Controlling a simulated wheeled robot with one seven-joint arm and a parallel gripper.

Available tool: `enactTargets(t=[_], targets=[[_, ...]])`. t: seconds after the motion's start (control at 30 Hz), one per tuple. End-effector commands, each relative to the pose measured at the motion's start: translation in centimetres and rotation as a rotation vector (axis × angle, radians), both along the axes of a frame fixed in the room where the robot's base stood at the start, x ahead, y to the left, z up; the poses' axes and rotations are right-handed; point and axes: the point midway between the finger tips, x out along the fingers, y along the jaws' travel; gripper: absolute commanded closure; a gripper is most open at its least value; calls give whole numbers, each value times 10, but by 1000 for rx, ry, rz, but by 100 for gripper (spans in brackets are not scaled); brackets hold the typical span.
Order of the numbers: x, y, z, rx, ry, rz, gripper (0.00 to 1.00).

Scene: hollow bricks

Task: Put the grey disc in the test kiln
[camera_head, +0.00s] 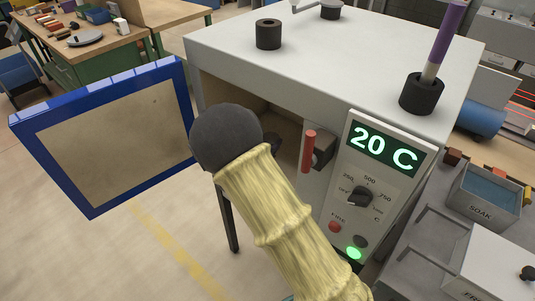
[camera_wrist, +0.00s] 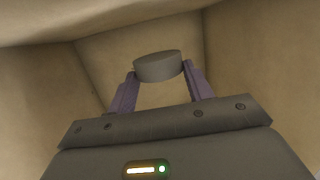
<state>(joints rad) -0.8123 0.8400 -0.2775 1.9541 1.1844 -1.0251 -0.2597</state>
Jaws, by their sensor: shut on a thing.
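The test kiln (camera_head: 330,60) is a white box with an open front. Its blue-framed door (camera_head: 122,85) stands swung open to the left. Its panel (camera_head: 385,150) reads 20 C, and a green lamp is lit at the bottom. My arm reaches into the opening, so my gripper is hidden in the head view. In the wrist view my gripper (camera_wrist: 160,72) is shut on the grey disc (camera_wrist: 158,66), held between two purple fingers. Beige kiln walls (camera_wrist: 240,60) surround it. I cannot tell whether the disc touches the kiln floor.
A red-handled lever (camera_head: 308,151) is beside the opening, close to my arm. Black hollow cylinders (camera_head: 268,34) stand on the kiln top, one holding a purple-topped rod (camera_head: 445,40). A SOAK tank (camera_head: 490,197) is at right. A workbench (camera_head: 85,45) is at back left.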

Motion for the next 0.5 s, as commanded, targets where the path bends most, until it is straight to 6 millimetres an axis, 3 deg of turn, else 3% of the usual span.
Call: enactTargets(t=[0.13, 0.5], targets=[[0, 1, -16, -1, -2, 2, 73], [0, 1, -23, 0, -1, 2, 73]])
